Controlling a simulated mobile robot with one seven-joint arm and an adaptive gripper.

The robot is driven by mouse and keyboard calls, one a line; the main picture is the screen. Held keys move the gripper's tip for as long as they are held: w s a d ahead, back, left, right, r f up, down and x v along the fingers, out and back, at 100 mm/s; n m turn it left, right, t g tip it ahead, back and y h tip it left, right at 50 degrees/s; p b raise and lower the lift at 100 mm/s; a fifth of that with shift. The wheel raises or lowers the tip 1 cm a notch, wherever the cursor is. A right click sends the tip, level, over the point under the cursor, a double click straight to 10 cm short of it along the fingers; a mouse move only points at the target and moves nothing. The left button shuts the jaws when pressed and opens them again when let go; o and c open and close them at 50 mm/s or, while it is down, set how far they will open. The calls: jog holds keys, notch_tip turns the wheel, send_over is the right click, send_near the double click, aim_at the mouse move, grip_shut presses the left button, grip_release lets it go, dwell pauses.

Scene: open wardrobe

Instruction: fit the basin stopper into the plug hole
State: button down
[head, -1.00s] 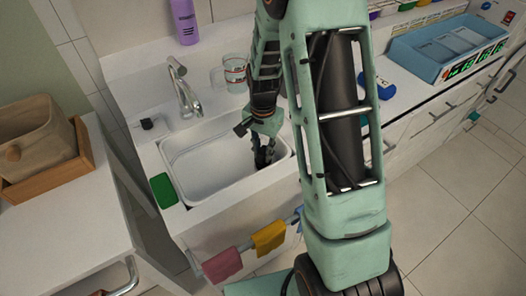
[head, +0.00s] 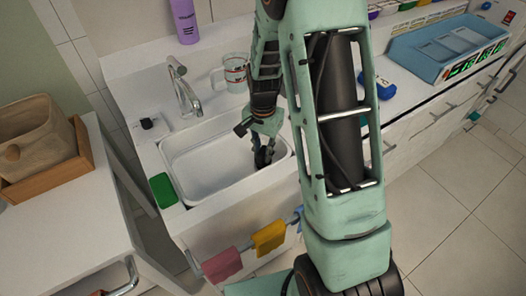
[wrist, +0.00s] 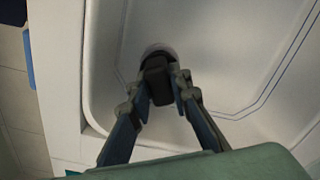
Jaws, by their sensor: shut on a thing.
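My gripper (head: 263,158) reaches down into the right part of the white basin (head: 205,172). In the wrist view my gripper (wrist: 160,92) is shut on a dark stopper (wrist: 157,79), held between its fingertips. The plug hole (wrist: 158,49) shows as a round, partly dark opening just beyond the stopper, which covers part of it. I cannot tell whether the stopper touches the hole or is above it. In the head view the stopper and the hole are hidden by my gripper and arm.
A tap (head: 184,90) stands behind the basin, with a glass mug (head: 236,73) and a purple bottle (head: 185,20) nearby. A green sponge (head: 163,190) lies at the basin's left rim. Cloths (head: 269,237) hang on the front rail. The basin's left part is clear.

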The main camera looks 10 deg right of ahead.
aim_at(263, 150)
jog(key=shift+f+b, duration=0.8)
jog(key=shift+f, duration=0.35)
jog(key=c, duration=1.7)
grip_release()
jog(key=shift+r, duration=0.1)
notch_tip(263, 150, up, 12)
jog(key=shift+f, duration=0.1)
